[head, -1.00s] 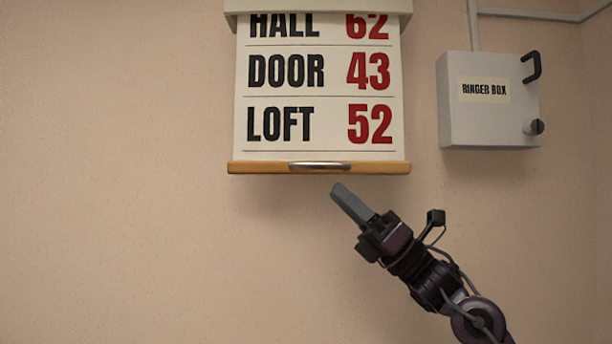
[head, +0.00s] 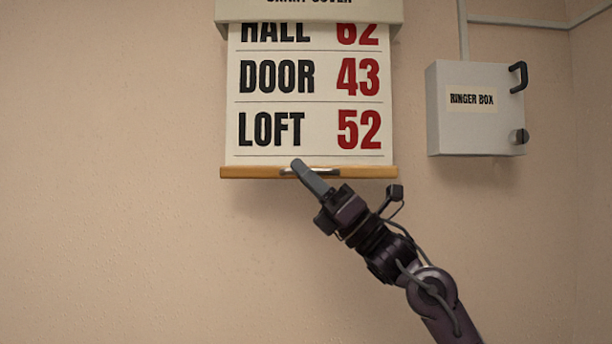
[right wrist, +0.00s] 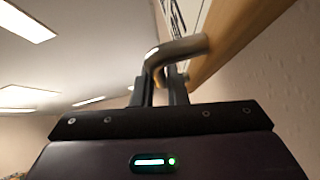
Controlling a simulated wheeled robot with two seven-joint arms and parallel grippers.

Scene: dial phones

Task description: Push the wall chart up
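The wall chart (head: 310,88) hangs from its cover, with the DOOR and LOFT rows showing whole and the HALL row partly hidden under the cover. A wooden bar (head: 370,173) runs along its bottom edge, with a metal handle (head: 325,172) at the middle. My right gripper (head: 298,166) is at the left part of this handle. In the right wrist view the two fingers (right wrist: 160,80) stand a little apart, with the bent handle (right wrist: 180,48) at their tips. I cannot tell whether they touch it. My left gripper is not in view.
The chart cover (head: 308,12) is above the chart. A grey ringer box (head: 475,125) with a black hook and a knob is on the wall to the right. The wall below and left of the chart is bare.

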